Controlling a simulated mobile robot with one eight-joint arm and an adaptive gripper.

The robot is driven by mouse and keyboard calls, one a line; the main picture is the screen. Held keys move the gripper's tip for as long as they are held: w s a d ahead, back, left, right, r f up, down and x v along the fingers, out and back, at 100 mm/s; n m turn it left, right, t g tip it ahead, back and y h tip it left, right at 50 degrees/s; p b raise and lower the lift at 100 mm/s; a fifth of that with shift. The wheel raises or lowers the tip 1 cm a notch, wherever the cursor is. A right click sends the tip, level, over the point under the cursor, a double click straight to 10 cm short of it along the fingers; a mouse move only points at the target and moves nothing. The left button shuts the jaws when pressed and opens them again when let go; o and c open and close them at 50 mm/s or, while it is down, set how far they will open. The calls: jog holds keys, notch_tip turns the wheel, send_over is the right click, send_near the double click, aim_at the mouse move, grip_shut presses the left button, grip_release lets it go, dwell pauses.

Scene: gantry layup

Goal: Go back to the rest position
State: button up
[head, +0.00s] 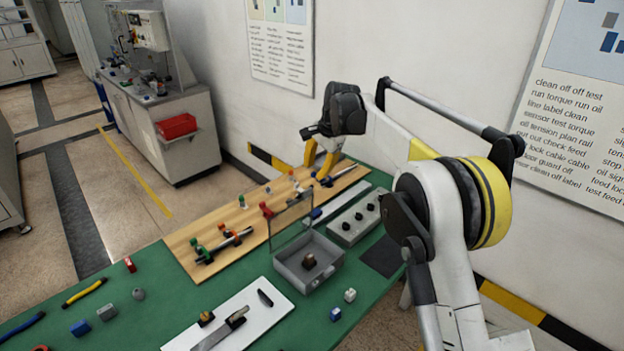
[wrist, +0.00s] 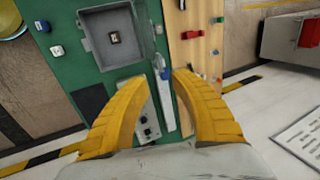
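My gripper (head: 322,158) has yellow fingers and is above the far right end of the workbench, near the wall, in the head view. In the wrist view my gripper (wrist: 172,75) shows its two yellow fingers spread wide apart, with nothing between them. It hangs above the bench and touches nothing that I can see. The green workbench (head: 130,312) runs below, with a long wooden board (head: 190,258) along its far side. My arm reaches from the right of the head view over the bench.
A grey open box (head: 330,268) with a raised clear lid holds a small brown part (head: 309,261). A grey block with black knobs (head: 350,228) and a white board (head: 265,320) lie nearby. A cabinet with a red bin (head: 176,126) stands beyond. The wall is close behind.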

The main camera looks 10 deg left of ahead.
jog(key=shift+s+d+r, duration=0.1)
jog(key=shift+d+r, duration=0.05)
jog(key=shift+r, duration=0.2)
jog(key=s+d+r+n+t+h+b, duration=0.1)
jog(key=s+d+r+n+b, duration=0.2)
jog(key=s+d, duration=0.65)
jog(key=s+d+r+n+t+b, duration=0.1)
jog(key=s+d+r+b, duration=0.3)
jog(key=s+d, duration=0.5)
jog(key=s+d+f+n+t+b, duration=0.1)
jog(key=s+d+f, duration=0.2)
jog(key=s, duration=0.5)
jog(key=s+d+f+n+t+h+b, duration=0.1)
jog(key=s+d+f, duration=0.2)
jog(key=s+f, duration=0.3)
jog(key=s+d+f+n+h+b, duration=0.1)
jog(key=s+d+f, duration=0.2)
jog(key=s, duration=0.8)
jog(key=shift+d+f+n+t, duration=0.15)
jog(key=shift+f+n+t, duration=0.2)
jog(key=shift+f, duration=0.45)
